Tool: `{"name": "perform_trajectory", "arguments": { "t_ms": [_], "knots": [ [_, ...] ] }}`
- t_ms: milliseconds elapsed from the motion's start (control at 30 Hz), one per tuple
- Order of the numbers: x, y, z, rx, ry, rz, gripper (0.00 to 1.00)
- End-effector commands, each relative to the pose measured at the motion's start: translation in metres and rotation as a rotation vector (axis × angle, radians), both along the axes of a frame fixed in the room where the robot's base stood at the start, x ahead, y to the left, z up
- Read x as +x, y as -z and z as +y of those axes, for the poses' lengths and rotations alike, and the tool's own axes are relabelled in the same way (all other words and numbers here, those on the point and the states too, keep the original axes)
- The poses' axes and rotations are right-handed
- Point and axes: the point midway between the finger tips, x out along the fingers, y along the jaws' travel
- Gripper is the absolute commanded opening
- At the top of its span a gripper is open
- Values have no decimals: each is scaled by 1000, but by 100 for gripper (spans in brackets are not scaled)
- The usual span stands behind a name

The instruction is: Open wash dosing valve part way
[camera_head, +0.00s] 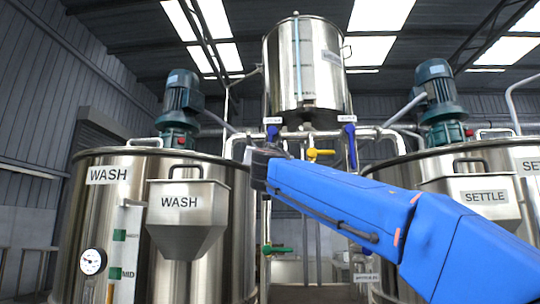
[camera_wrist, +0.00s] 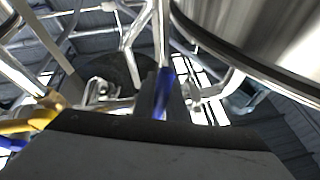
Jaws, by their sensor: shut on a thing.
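The wash dosing valve's blue lever (camera_head: 272,132) is on the pipework below the raised steel tank, on the wash side, under a small white tag too small to read. My gripper (camera_head: 261,158) reaches up to it from the right. In the wrist view the blue lever (camera_wrist: 164,86) stands between the dark fingers, which are shut on it. The fingers and gripper body hide part of the lever, so its exact angle is hard to tell.
A second blue lever (camera_head: 350,146) hangs on the settle side. A yellow lever (camera_head: 320,152) sits between them, close to my arm. A green lever (camera_head: 277,249) is lower down. The wash tank (camera_head: 120,215) and wash hopper (camera_head: 188,215) stand left, the settle hopper (camera_head: 480,207) right.

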Motion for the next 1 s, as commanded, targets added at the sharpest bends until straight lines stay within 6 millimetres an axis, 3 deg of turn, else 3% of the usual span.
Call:
{"name": "perform_trajectory", "arguments": {
  "t_ms": [433, 1000],
  "knots": [
    [1, -7, 16, 259, -1, -9, 0],
    [1, -9, 18, 316, -1, -10, 0]
  ]
}}
